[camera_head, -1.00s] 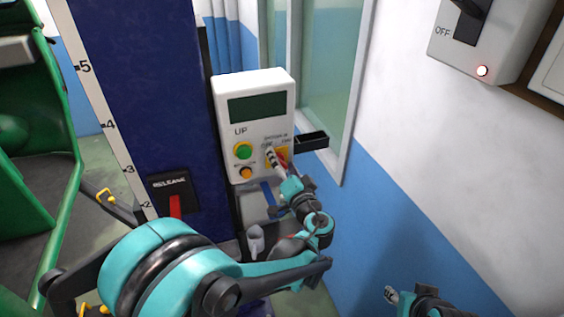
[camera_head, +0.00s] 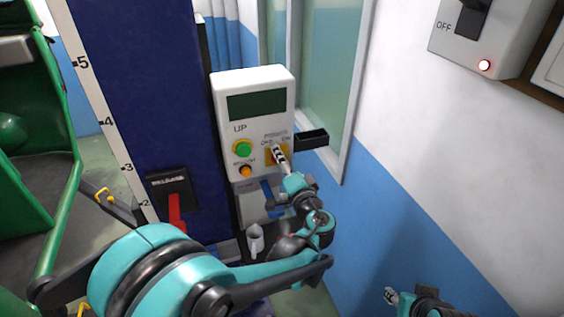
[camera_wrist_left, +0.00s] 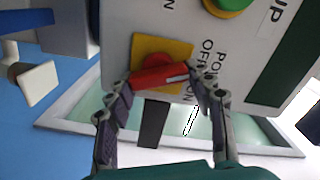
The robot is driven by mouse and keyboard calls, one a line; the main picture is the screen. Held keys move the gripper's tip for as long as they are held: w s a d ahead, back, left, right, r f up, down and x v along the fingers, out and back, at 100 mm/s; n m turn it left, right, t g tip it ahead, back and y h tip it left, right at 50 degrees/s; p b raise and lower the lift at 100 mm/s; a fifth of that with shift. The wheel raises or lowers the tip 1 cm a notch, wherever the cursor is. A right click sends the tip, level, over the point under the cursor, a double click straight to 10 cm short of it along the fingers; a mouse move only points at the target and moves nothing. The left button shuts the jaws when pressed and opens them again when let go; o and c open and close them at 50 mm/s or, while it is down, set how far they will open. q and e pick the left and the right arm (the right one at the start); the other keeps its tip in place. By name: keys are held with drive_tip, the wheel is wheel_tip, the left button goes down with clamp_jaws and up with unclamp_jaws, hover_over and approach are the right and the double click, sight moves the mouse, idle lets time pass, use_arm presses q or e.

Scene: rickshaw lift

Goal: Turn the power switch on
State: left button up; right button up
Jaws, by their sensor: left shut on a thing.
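The power switch is a red knob (camera_wrist_left: 158,76) on a yellow plate (camera_wrist_left: 180,50) on the white control box (camera_head: 252,90). In the left wrist view, the marked end of its bar points between the OFF and ON labels, seemingly closer to ON. My left gripper (camera_wrist_left: 162,80) is shut on the bar, with a fingertip at each end. In the head view, the left gripper (camera_head: 278,153) covers most of the knob. My right gripper (camera_head: 391,296) is low at the right, away from the box; its jaw opening is unclear.
A green button (camera_head: 243,148) and an orange button (camera_head: 245,171) sit left of the switch. A black holder (camera_head: 312,139) sticks out at the right of the box. A red release lever (camera_head: 176,212) is on the blue column. A wall switch box (camera_head: 508,60) shows a lit red lamp.

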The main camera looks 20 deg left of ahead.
use_arm(q)
drive_tip(key=m, duration=0.2)
drive_tip(key=m+b, duration=0.1)
drive_tip(key=m, duration=0.3)
drive_tip(key=shift+f+m+b, duration=0.3)
drive_tip(key=shift+b, duration=0.05)
drive_tip(key=m+b, duration=0.1)
drive_tip(key=m, duration=0.5)
drive_tip(key=shift+f, duration=0.1)
drive_tip(key=o, duration=1.2)
drive_tip(key=shift+c, duration=0.2)
drive_tip(key=v, duration=1.2)
